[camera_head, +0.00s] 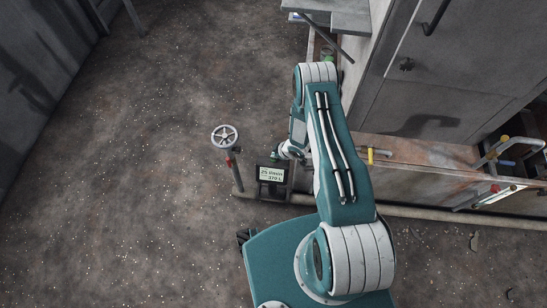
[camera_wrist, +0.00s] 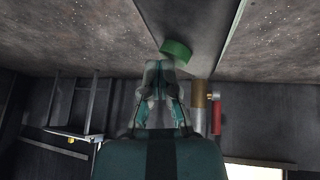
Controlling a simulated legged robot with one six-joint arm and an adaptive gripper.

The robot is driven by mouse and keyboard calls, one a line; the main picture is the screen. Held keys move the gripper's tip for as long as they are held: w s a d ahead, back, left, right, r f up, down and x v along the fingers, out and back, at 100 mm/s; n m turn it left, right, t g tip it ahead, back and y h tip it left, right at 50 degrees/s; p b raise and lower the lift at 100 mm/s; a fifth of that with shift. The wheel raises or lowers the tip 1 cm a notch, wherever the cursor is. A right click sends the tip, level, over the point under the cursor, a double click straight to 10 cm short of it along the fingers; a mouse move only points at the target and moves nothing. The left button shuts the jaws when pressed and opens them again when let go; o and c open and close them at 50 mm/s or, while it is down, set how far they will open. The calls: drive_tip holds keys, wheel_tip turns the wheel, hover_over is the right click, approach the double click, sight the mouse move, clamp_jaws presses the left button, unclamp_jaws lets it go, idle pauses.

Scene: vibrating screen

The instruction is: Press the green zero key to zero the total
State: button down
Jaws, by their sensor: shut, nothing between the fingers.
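A green key (camera_wrist: 177,49) shows in the wrist view as a short green block on a grey panel (camera_wrist: 188,20). My gripper (camera_wrist: 162,68) is shut and empty, with its fingertips just below and left of the green key in the picture. I cannot tell whether they touch it. In the head view a dark display box (camera_head: 271,176) with a lit pale screen and dark characters stands low, just left of my arm's end. The characters are too small to read surely.
A grey handwheel (camera_head: 224,136) on a red-and-grey stem stands left of the display box. A pipe (camera_head: 430,215) runs along the floor at the right. A large grey machine (camera_head: 440,60) fills the right side. The floor at the left is open.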

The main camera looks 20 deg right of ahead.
drive_tip(key=shift+s+f, duration=0.1)
drive_tip(key=shift+f, duration=0.1)
drive_tip(key=shift+r, duration=0.4)
idle(0.3)
wheel_tip(320, 180, up, 6)
drive_tip(key=w+d, duration=0.1)
drive_tip(key=w, duration=0.1)
drive_tip(key=shift+w+f, duration=0.25)
idle(0.9)
